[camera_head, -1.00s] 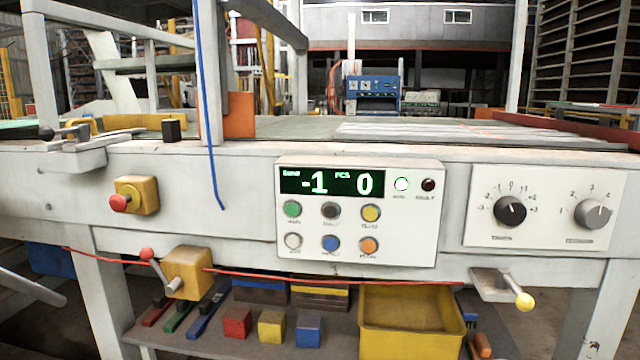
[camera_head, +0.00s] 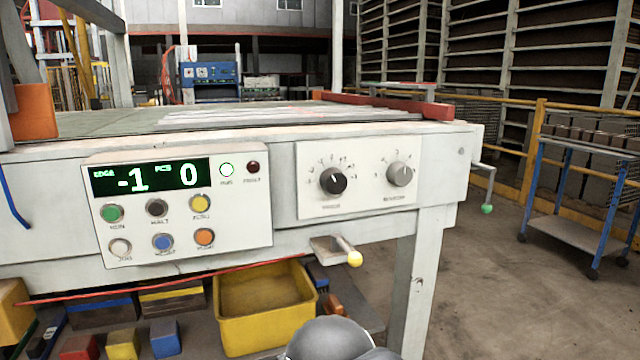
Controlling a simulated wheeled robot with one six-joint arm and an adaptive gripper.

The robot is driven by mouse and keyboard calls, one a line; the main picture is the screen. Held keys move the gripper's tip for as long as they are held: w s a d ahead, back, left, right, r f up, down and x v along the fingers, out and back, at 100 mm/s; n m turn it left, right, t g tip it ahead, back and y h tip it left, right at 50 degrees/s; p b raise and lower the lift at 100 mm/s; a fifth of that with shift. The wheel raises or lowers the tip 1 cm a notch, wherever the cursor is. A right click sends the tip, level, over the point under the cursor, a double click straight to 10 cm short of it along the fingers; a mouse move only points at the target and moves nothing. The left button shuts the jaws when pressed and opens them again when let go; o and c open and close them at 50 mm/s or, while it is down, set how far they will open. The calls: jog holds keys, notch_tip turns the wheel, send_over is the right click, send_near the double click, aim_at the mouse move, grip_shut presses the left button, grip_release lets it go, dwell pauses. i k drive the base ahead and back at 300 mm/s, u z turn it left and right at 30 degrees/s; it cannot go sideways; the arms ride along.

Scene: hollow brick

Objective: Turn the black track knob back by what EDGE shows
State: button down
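The black track knob (camera_head: 333,181) sits on the left of a white plate (camera_head: 312,207) on the machine's front, with a scale around it. Its white pointer mark is near the top, tilted slightly left; the exact scale mark is too small to read. A grey knob (camera_head: 399,174) sits to the right of the black one on the same plate. A grey rounded part of my arm shows at the bottom centre. My gripper's fingers are not in view.
A crank with a green handle (camera_head: 487,209) hangs at the machine's right end. A yellow bin (camera_head: 262,318) sits underneath. A blue cart (camera_head: 590,190) stands at right, with open floor before it.

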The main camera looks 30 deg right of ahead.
aim_at(332, 180)
jog(key=z, duration=1.9)
jog(key=k, duration=0.45)
jog(key=u, duration=1.45)
